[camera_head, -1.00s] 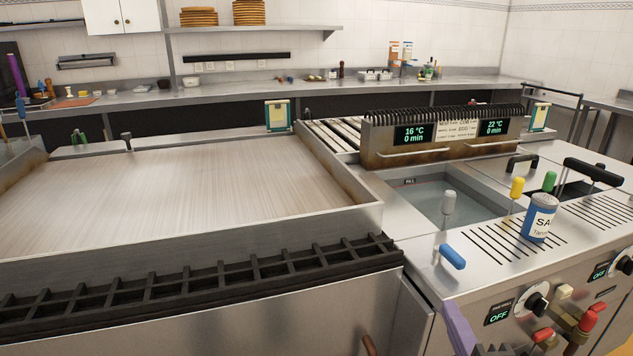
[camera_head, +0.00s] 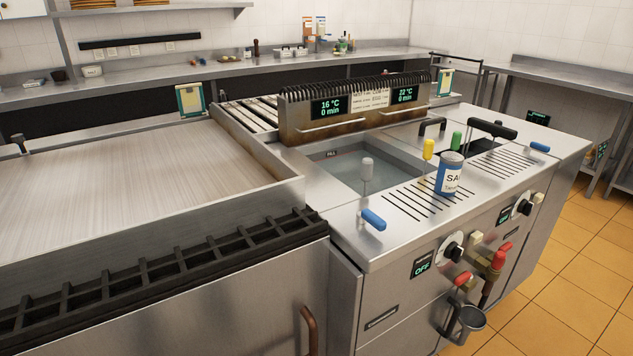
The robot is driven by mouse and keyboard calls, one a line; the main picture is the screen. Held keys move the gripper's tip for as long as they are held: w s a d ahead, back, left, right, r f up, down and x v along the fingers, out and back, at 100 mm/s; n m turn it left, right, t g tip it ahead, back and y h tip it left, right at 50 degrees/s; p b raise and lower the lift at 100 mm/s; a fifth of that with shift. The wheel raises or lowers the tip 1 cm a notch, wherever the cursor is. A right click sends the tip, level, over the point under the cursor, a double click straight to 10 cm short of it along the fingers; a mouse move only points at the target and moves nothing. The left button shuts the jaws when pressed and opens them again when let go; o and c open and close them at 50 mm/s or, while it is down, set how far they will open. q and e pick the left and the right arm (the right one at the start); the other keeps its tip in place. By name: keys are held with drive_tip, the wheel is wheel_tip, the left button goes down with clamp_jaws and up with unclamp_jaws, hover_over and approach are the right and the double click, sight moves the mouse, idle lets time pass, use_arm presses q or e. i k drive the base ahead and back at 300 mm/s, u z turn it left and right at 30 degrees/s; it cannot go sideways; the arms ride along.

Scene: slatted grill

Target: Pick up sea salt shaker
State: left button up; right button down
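The sea salt shaker (camera_head: 449,175) is a blue and white cylinder with a grey top, and only part of its label can be read. It stands upright on the slotted steel top of the fryer unit, right of the sink-like basin. Neither of my grippers shows in the head view now, so I cannot see where they are relative to the shaker.
A yellow-handled (camera_head: 428,150) and a green-handled lever (camera_head: 456,140) stand just behind the shaker. A grey-handled lever (camera_head: 367,168) and a blue handle (camera_head: 373,219) are to its left. A water basin (camera_head: 375,172) lies behind left. Tiled floor (camera_head: 570,260) is open at right.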

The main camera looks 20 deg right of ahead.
sight(450, 164)
drive_tip(key=z, duration=0.9)
drive_tip(key=k, duration=1.25)
drive_tip(key=z, duration=0.5)
drive_tip(key=i, duration=1.7)
drive_tip(key=u, duration=0.7)
